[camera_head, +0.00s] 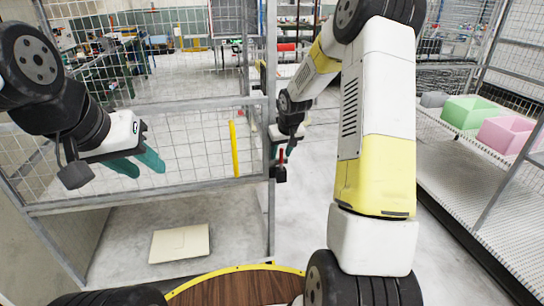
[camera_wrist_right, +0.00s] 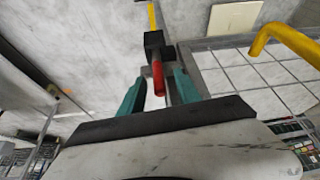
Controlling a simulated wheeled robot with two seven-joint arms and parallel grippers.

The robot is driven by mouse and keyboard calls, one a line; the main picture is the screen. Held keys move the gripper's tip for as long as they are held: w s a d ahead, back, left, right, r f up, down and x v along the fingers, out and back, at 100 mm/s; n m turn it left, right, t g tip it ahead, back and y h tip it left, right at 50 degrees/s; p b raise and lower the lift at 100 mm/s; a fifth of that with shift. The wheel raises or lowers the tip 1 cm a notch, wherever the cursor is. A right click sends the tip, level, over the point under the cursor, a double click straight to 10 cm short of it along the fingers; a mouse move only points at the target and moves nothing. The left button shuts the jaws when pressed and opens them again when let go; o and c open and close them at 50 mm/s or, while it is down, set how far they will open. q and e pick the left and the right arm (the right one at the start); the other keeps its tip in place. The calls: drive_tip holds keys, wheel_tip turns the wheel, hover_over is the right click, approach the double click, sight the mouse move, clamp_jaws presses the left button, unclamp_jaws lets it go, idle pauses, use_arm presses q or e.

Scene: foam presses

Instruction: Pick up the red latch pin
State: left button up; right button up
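The red latch pin (camera_head: 281,155) stands out from a black latch block (camera_head: 280,174) on the cage's metal post, right of the yellow handle. In the right wrist view, the red pin (camera_wrist_right: 158,76) lies between the two teal fingers of my right gripper (camera_wrist_right: 158,82). That gripper is open, with a gap visible on each side of the pin. In the head view, my right gripper (camera_head: 289,150) is just beside the pin and partly hidden by its wrist. My left gripper (camera_head: 149,168) is open and empty in front of the mesh, far left of the pin.
A yellow handle (camera_head: 235,149) stands on the mesh door (camera_head: 150,197) left of the post. A flat beige panel (camera_head: 180,243) lies on the floor behind the door.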

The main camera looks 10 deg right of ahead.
drive_tip(key=shift+c, duration=0.2)
clamp_jaws()
drive_tip(key=shift+r, duration=0.1)
idle(1.1)
